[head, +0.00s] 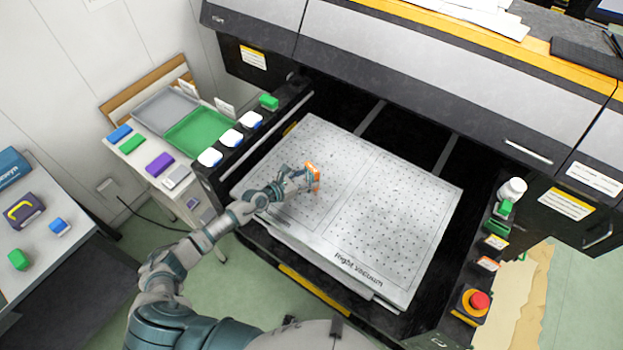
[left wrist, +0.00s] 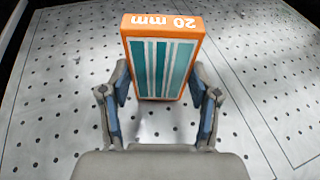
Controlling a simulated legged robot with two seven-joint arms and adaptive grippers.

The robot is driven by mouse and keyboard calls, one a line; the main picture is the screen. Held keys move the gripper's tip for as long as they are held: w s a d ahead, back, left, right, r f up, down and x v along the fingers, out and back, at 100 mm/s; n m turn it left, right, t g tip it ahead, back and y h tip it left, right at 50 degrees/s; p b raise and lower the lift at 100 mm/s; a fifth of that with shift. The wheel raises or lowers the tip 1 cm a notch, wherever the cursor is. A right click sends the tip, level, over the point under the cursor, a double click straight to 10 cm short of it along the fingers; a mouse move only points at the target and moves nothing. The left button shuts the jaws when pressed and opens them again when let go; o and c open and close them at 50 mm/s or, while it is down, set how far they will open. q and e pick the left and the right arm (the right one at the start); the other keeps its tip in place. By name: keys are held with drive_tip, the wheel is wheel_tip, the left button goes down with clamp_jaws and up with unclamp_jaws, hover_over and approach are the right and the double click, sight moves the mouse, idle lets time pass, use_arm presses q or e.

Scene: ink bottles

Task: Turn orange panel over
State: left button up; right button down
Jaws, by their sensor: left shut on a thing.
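The orange panel (head: 313,177) is a small orange block over the left part of the perforated white bed. In the left wrist view the panel (left wrist: 162,58) stands upright or nearly so, with a teal and white striped face toward the camera and "20 mm" upside down on its top edge. My left gripper (head: 304,180) is shut on the panel. In the left wrist view, the gripper's fingers (left wrist: 161,88) press its two sides near the lower part. I cannot tell whether its lower edge touches the bed. My right gripper is not in view.
The perforated bed (head: 390,215) is otherwise clear. Ink bottles and small blocks line the machine's left rail (head: 240,140). A red emergency button (head: 479,300) sits on the right rail. A side table with a green tray (head: 198,131) stands at left.

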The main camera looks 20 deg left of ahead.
use_arm(q)
drive_tip(key=shift+a+f, duration=0.35)
drive_tip(key=shift+a, duration=0.05)
drive_tip(key=shift+d, duration=0.4)
drive_tip(key=o, duration=1.2)
drive_tip(key=shift+w+d+r, duration=0.1)
drive_tip(key=shift+d+r, duration=0.05)
drive_tip(key=shift+d, duration=0.7)
drive_tip(key=shift+a, duration=0.1)
drive_tip(key=shift+s+a, duration=0.35)
drive_tip(key=shift+a, duration=0.4)
drive_tip(key=v, duration=0.3)
drive_tip(key=shift+a, duration=0.3)
drive_tip(key=s+r, duration=0.1)
drive_tip(key=s, duration=0.1)
drive_tip(key=s+a, duration=0.1)
drive_tip(key=s, duration=0.1)
drive_tip(key=s+a+r, duration=0.1)
drive_tip(key=s, duration=0.1)
drive_tip(key=shift+s+a+r, duration=0.15)
drive_tip(key=shift+r, duration=0.2)
drive_tip(key=shift+b+v, duration=1.15)
drive_tip(key=shift+v, duration=3)
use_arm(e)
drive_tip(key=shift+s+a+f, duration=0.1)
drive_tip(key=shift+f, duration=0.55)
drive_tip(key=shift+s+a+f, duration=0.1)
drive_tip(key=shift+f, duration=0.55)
